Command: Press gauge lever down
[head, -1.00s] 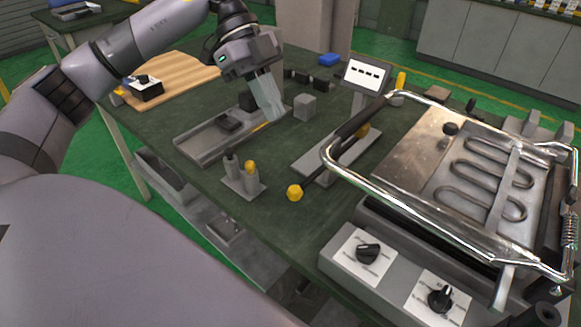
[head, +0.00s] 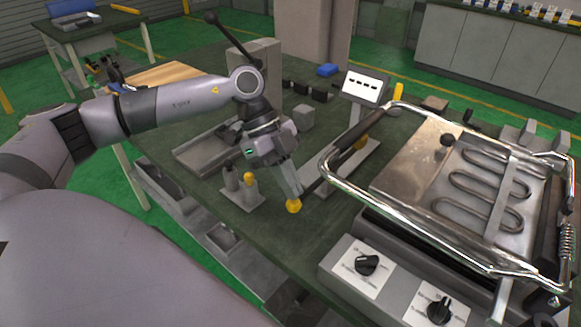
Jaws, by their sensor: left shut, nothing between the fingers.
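The gauge stands on the green table, with a grey base plate (head: 352,172) and a white display (head: 362,87) showing dashes. Its dark lever ends in a yellow knob (head: 293,206) at the plate's front left. My left gripper (head: 294,193) is shut and empty, pointing down with its fingertips at the top of the yellow knob. Whether they touch it I cannot tell. The gripper hides part of the lever. My right gripper is not in view.
A heating press with a chrome handle frame (head: 430,225) stands close on the right, over a panel with two black knobs (head: 367,265). A small stand with pegs (head: 241,192) is just left of my gripper. A grey block (head: 303,117) lies behind it.

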